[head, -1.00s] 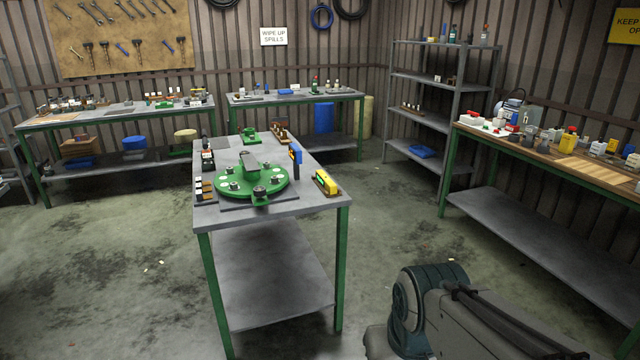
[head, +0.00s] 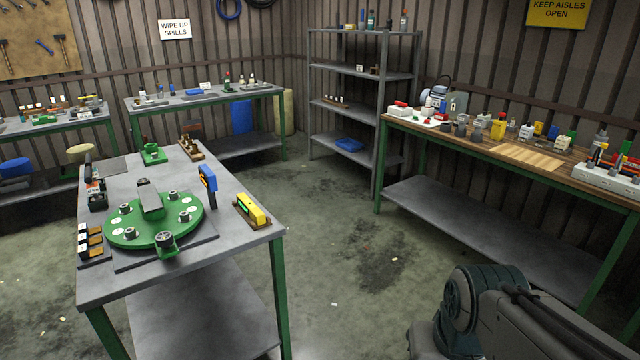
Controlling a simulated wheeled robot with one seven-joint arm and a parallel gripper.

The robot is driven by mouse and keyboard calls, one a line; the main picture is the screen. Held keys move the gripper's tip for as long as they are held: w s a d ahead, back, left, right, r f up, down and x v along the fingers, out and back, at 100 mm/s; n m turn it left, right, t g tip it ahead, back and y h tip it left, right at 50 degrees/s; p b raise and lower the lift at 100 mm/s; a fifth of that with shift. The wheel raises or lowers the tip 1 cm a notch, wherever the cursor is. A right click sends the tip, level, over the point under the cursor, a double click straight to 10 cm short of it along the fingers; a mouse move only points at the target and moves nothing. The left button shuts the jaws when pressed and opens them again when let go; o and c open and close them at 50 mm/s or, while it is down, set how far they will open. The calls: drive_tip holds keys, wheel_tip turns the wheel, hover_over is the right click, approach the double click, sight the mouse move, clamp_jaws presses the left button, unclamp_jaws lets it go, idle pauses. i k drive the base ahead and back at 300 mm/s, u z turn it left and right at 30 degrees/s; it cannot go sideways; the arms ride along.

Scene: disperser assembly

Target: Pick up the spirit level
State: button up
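A yellow spirit level (head: 253,208) with a green vial lies in a brown holder near the right edge of the grey-topped centre table (head: 110,277). It sits to the right of a round green disc (head: 130,231) that carries several dark fittings. A blue upright tool (head: 207,180) stands between the disc and the level. Part of my arm shows at the bottom right, well away from the level. My gripper is outside the picture.
A wooden-topped bench (head: 470,146) with many small items runs along the right wall. A metal shelf (head: 362,72) stands at the back, beside another workbench (head: 150,103). The floor between the centre table and the right bench is clear.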

sight(254, 212)
drive_tip(key=z, duration=0.3)
drive_tip(key=i, duration=1.7)
drive_tip(key=u, duration=0.6)
drive_tip(key=i, duration=0.9)
drive_tip(key=u, duration=1.3)
drive_tip(key=i, duration=0.45)
drive_tip(key=u, duration=0.35)
